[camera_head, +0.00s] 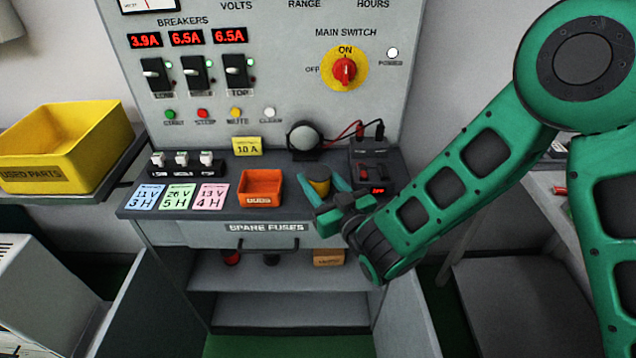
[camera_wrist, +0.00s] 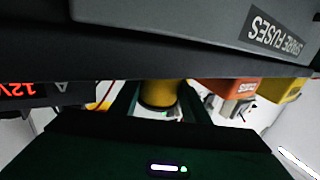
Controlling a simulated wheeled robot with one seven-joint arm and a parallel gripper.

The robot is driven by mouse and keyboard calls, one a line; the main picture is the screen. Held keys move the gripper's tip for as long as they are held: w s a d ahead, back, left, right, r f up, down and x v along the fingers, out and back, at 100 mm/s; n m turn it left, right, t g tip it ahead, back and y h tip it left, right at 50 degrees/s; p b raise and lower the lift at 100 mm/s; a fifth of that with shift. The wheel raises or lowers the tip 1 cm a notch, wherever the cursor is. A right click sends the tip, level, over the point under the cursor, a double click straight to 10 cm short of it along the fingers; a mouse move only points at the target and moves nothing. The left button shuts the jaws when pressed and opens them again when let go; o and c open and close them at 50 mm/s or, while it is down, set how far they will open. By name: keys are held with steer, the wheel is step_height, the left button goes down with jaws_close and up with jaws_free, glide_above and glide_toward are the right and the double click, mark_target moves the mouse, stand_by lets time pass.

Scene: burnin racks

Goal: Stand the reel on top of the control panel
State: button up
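A short yellow cylinder with a dark top, which looks like the reel (camera_head: 319,187), is upright at the front of the grey cabinet's worktop. My gripper (camera_head: 322,184) reaches in low from the right, with one finger on each side of it. In the wrist view the yellow body of the reel (camera_wrist: 158,94) shows between the two green fingers (camera_wrist: 160,104). I cannot tell whether the fingers press on it. The control panel (camera_head: 280,95) rises behind the worktop; its top is out of view.
An orange bin (camera_head: 260,188), coloured cards (camera_head: 176,197), a round grey dome (camera_head: 305,138) and a dark meter box with cables (camera_head: 372,168) stand nearby on the worktop. A drawer labelled spare fuses (camera_head: 266,228) is below. A yellow crate (camera_head: 65,150) is at left.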

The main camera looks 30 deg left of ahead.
steer(key=c, duration=0.7)
steer(key=shift+r, duration=0.15)
